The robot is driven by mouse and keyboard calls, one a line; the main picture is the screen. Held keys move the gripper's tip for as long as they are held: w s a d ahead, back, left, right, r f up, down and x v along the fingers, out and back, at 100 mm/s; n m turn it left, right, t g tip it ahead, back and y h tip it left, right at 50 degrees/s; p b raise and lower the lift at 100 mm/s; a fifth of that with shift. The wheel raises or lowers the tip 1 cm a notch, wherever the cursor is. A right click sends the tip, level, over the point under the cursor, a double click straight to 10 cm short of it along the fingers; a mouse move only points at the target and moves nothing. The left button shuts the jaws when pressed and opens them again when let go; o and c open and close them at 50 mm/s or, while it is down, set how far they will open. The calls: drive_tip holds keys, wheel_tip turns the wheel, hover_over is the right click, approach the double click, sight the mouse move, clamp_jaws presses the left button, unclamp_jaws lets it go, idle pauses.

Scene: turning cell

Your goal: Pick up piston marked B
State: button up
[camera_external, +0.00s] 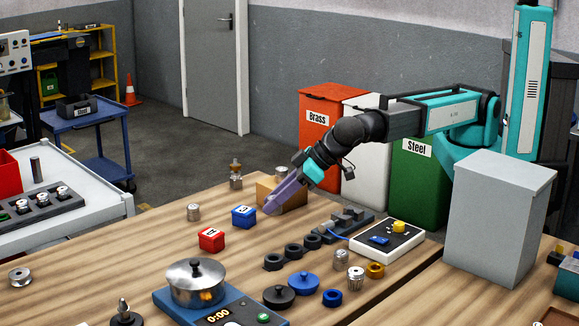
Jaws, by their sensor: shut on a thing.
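My gripper (270,207), with purple fingers, points down and to the left, low over the wooden table in front of a cardboard box. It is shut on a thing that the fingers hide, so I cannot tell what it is. Metallic piston-like cylinders stand on the table: one (193,212) to the left of my gripper, one (341,260) at the right, and another (356,278) just in front of that. No letter B is readable on any of them.
The cardboard box (292,191) is close behind the fingers. A blue block (243,217) and a red block (211,239) lie to the left. Black rings (293,251), a switch box (387,240) and a pot (195,283) on a scale stand nearer.

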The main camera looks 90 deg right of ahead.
drive_tip(key=shift+r, duration=0.95)
